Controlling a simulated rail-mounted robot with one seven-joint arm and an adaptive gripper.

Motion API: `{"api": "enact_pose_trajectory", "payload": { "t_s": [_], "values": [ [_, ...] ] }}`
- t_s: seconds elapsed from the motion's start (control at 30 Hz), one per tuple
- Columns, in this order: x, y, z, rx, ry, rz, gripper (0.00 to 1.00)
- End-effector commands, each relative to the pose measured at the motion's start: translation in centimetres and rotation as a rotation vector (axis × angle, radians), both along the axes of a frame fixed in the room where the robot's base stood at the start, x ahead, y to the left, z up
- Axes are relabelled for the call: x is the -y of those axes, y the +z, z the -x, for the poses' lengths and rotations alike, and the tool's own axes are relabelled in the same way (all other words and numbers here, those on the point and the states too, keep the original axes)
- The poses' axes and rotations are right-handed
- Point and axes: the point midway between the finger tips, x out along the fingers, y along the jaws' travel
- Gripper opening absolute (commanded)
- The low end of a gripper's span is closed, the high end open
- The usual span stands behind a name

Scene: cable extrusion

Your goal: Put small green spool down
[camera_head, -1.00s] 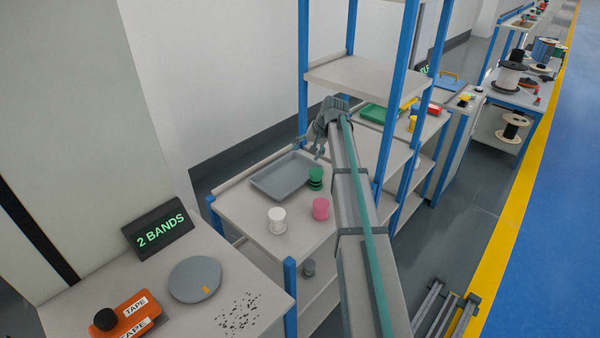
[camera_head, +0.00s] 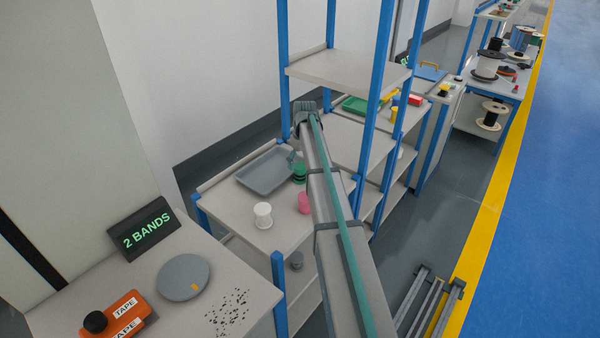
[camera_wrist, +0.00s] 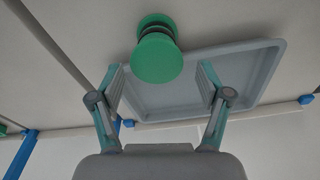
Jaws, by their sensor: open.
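The small green spool (camera_head: 299,173) stands on the shelf top beside the right end of the grey tray (camera_head: 265,172), with a dark band around its middle. In the wrist view the green spool (camera_wrist: 157,58) shows end-on, a little beyond the fingertips and in line with the gap between them. The tray (camera_wrist: 265,70) lies just beside and behind it there. My gripper (camera_wrist: 160,78) is open and empty, with one finger to each side of the gap. In the head view its fingers are small and close above the spool; the exact distance is unclear.
A white spool (camera_head: 263,215) and a pink spool (camera_head: 304,203), partly behind my arm, stand nearby on the same shelf. Blue uprights (camera_head: 375,95) and an upper shelf (camera_head: 345,72) rise close to the right of my arm. The tray is empty.

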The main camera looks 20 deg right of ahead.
Motion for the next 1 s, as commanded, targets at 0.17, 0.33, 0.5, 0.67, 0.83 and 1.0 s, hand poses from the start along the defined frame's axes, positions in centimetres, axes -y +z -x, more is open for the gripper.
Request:
{"api": "enact_pose_trajectory", "payload": {
  "t_s": [0.17,0.33,0.5,0.67,0.83,1.0],
  "values": [
    [0.0,-0.8,-0.1,0.000,-0.001,-0.001,0.77],
    [0.2,-2.4,-0.3,-0.001,-0.001,-0.001,0.77],
    [0.3,-4.7,-0.5,-0.001,-0.001,-0.001,0.77],
    [0.2,-5.4,-0.6,0.001,-0.001,0.000,0.77],
    [0.2,-5.4,-0.6,0.001,-0.001,0.000,0.75],
    [0.2,-5.4,-0.6,0.001,-0.001,0.000,0.47]
  ]
}}
